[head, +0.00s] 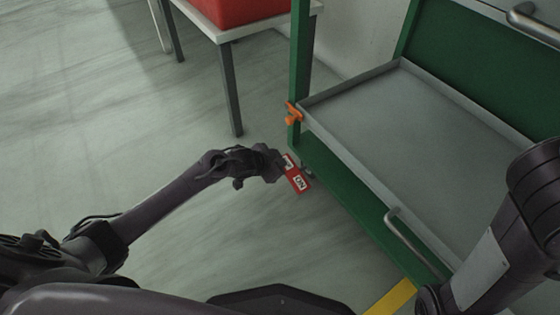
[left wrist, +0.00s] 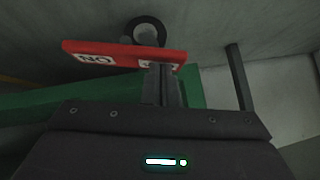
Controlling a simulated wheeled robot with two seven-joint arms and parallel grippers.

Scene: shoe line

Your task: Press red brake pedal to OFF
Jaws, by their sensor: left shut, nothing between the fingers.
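The red brake pedal (head: 298,179) sits low at the near corner of the green cart, close to the floor. Its white ON label shows in the head view; the other label is mostly hidden behind my left gripper (head: 277,162). In the left wrist view the pedal (left wrist: 112,53) is a red bar with the ON label upside down at its left. My left gripper (left wrist: 161,82) is shut and empty, its fingertips at the right half of the pedal, over the other label. I cannot tell whether they touch it. My right gripper is not visible; only my right arm shows.
The green cart (head: 350,186) with a grey tray (head: 420,110) fills the right side. An orange clip (head: 292,113) is on its post. A caster wheel (left wrist: 147,29) is behind the pedal. A table (head: 262,28) with a red bin (head: 232,8) stands behind. Floor at left is clear.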

